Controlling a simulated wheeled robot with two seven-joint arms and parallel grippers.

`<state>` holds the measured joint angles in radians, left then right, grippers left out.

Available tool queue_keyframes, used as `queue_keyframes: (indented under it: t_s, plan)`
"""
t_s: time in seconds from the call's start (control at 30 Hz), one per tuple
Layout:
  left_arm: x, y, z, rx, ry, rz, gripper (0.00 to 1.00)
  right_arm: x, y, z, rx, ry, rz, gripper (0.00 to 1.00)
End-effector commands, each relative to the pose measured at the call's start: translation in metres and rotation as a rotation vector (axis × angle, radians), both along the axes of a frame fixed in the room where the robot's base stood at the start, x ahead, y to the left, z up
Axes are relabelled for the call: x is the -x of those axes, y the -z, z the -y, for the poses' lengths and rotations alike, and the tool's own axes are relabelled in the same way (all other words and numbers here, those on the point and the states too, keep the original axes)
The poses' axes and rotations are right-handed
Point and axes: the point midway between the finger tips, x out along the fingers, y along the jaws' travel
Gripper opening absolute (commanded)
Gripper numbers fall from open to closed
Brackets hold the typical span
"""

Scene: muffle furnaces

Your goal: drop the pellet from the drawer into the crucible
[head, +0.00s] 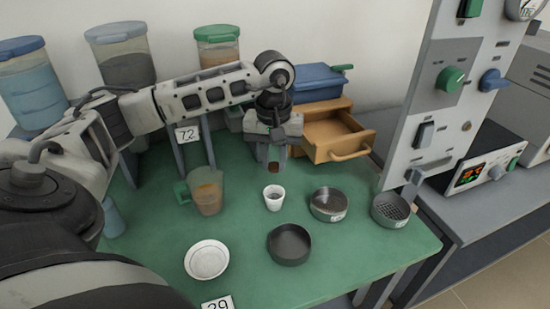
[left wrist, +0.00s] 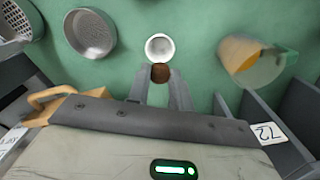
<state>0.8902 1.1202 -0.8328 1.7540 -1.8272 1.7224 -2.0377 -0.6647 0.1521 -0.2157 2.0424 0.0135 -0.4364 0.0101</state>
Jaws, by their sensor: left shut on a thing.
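My left gripper (head: 272,165) points down over the green table and is shut on a small brown pellet (head: 273,167). In the left wrist view the pellet (left wrist: 160,72) sits between the two fingertips. A small white crucible (head: 274,198) stands upright on the table, just below the pellet in the head view; it also shows in the left wrist view (left wrist: 160,47). The pellet is above the table and apart from the crucible. The wooden drawer (head: 336,134) is pulled open behind and to the right of the gripper. My right gripper is not in view.
A jug (head: 206,191) stands left of the crucible. A sieve-like dish (head: 328,204), a dark pan (head: 289,244), a perforated dish (head: 390,210) and a white bowl (head: 207,259) stand around it. Lidded containers (head: 120,58) line the back. A control panel (head: 440,90) rises at right.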

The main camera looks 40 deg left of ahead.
Motion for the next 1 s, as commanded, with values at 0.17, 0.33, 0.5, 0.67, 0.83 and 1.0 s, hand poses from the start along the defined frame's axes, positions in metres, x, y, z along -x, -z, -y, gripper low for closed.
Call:
queue_keyframes:
  t_s: [0.17, 0.33, 0.5, 0.67, 0.83, 1.0]
  plan:
    - [0.000, 0.011, 0.001, 0.000, 0.002, -0.002, 0.01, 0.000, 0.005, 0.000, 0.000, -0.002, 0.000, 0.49]
    - [0.000, 0.023, 0.001, -0.001, 0.003, -0.003, 0.01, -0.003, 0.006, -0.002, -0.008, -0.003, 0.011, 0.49]
    - [0.000, 0.035, 0.001, 0.000, 0.003, -0.001, 0.01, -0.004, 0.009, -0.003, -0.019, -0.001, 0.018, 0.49]
    - [0.000, 0.046, 0.001, 0.000, 0.003, -0.001, 0.01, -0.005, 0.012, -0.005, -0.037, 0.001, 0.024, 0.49]
    - [0.000, 0.053, 0.001, 0.000, 0.003, -0.001, 0.01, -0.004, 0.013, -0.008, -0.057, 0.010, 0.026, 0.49]
    - [0.000, 0.053, 0.001, 0.000, 0.003, -0.001, 0.01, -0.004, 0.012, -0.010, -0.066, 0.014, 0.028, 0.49]
